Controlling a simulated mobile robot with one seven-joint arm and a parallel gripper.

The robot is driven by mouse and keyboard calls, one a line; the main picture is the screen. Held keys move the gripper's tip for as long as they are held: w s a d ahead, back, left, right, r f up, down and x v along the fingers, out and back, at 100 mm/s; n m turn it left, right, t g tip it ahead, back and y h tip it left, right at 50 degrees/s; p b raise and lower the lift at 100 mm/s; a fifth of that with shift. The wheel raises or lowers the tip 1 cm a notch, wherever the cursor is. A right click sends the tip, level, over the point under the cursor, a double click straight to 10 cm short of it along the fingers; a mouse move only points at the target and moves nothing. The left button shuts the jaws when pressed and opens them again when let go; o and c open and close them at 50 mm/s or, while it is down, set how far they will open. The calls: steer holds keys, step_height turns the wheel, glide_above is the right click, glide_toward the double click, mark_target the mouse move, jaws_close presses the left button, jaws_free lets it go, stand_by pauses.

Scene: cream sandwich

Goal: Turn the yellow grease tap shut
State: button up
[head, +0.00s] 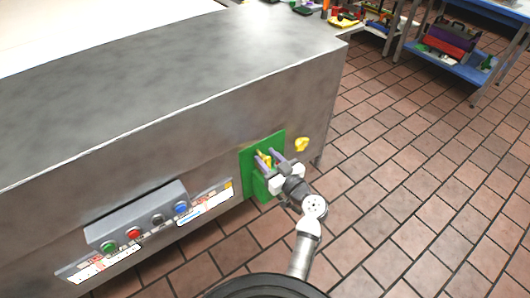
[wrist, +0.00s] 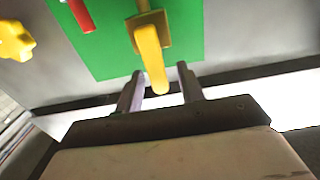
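The yellow grease tap (wrist: 152,60) is a lever on a yellow square mount, set on a green panel (wrist: 200,35) on the metal counter's side. In the head view the tap (head: 266,159) is partly hidden by my gripper (head: 271,161). My gripper (wrist: 160,70) is open, its two fingers apart. In the wrist view the lever's free end reaches down between the fingertips, with a visible gap on each side. I cannot tell whether it touches either finger.
A separate yellow knob (head: 301,144) sits right of the green panel. A red part (wrist: 82,14) shows beside the tap. A control box (head: 140,222) with several buttons is on the counter side to the left. Tiled floor (head: 410,190) is clear at right.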

steer(key=shift+x, duration=0.8)
steer(key=shift+c, duration=0.5)
jaws_close()
